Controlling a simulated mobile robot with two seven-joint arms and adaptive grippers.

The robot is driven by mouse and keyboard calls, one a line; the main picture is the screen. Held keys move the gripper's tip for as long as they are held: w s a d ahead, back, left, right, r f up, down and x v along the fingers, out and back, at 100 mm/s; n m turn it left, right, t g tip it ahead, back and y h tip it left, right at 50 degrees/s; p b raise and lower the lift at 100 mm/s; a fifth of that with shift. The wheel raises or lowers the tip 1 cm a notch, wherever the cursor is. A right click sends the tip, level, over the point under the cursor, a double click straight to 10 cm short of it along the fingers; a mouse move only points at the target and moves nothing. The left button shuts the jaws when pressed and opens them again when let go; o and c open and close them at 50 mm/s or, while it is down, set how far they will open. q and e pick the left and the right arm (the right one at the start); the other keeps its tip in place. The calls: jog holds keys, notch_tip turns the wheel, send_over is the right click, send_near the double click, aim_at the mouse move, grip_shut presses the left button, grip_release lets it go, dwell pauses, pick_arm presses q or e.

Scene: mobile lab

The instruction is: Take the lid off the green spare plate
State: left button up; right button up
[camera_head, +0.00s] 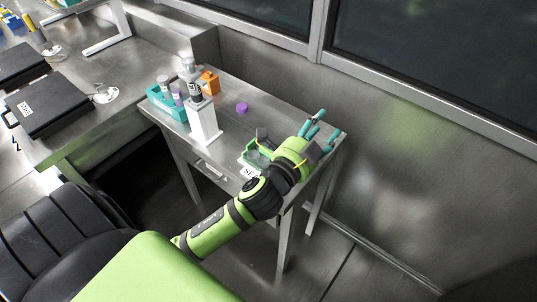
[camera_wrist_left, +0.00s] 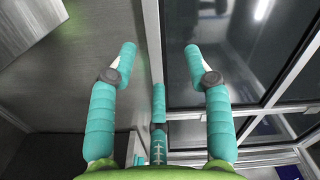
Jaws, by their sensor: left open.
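A green plate (camera_head: 251,157) lies near the front right of the small metal table, partly hidden behind my left arm and hand. A greyish surface shows on it, but I cannot tell whether that is its lid. My left gripper (camera_head: 318,124) is open and empty, beyond the plate to the right, its teal fingers pointing away over the table's far right corner. In the left wrist view the fingers (camera_wrist_left: 158,62) are spread apart with nothing between them. The plate is not in that view. My right gripper is not in view.
The metal table (camera_head: 225,141) also holds a teal rack (camera_head: 157,101) with vials, a white stand (camera_head: 204,124), an orange block (camera_head: 210,82) and a purple cap (camera_head: 242,107). A wall with windows (camera_head: 430,60) rises behind. Black cases (camera_head: 50,104) lie on the left bench.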

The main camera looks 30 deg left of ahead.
pick_arm(q)
jog(key=d+r+m+g+h, duration=0.35)
jog(key=d+m+h, duration=0.4)
jog(key=m, duration=0.55)
jog(key=d+r+m+g+h, duration=0.3)
jog(key=d+r+m+h, duration=0.35)
jog(key=m, duration=0.65)
jog(key=m+g+y, duration=1.2)
jog(key=m+y, duration=0.3)
send_over(270, 150)
jog(key=shift+t, duration=0.25)
jog(key=f, duration=1.6)
jog(key=shift+w+d+f, duration=0.1)
jog(key=shift+d+f, duration=0.15)
jog(key=shift+f, duration=0.15)
jog(key=shift+a+f, duration=0.15)
jog(key=shift+a, duration=0.05)
notch_tip(270, 150, down, 6)
jog(key=p, duration=0.3)
jog(key=shift+r, duration=0.25)
jog(key=shift+f, duration=0.55)
grip_shut()
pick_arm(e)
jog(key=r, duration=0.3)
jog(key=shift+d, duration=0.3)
